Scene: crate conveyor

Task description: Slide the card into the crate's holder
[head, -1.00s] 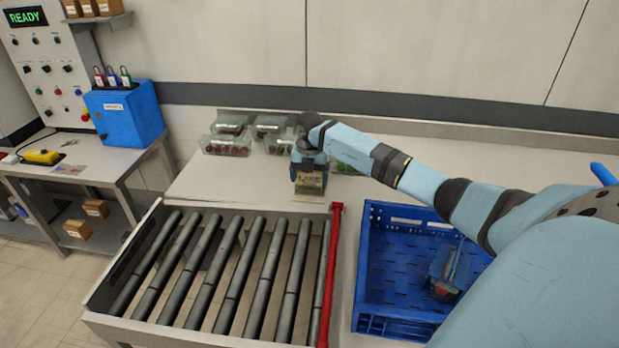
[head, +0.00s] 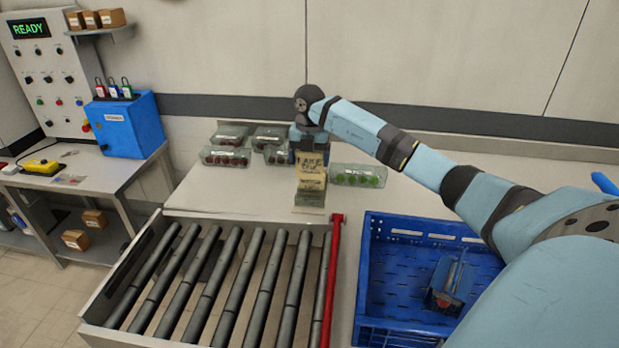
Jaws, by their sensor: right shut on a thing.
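My right gripper (head: 310,160) is over the back of the table. It is shut on a pale yellow card (head: 311,177) with dark print, too small to read. The card hangs upright below the jaws. A grey-green block, perhaps a card rack or stack (head: 310,199), shows right under the card; I cannot tell whether they touch. The blue crate (head: 376,262) stands at the front right, apart from the gripper and partly hidden by my right arm. I cannot make out its card holder. My left gripper is not in view.
Clear punnets of dark red fruit (head: 226,157) stand left of the gripper, and a green-fruited punnet (head: 358,175) close on its right. A clear, red-marked item (head: 445,298) lies in the crate. A roller conveyor (head: 215,280) with a red bar (head: 330,285) is left of the crate.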

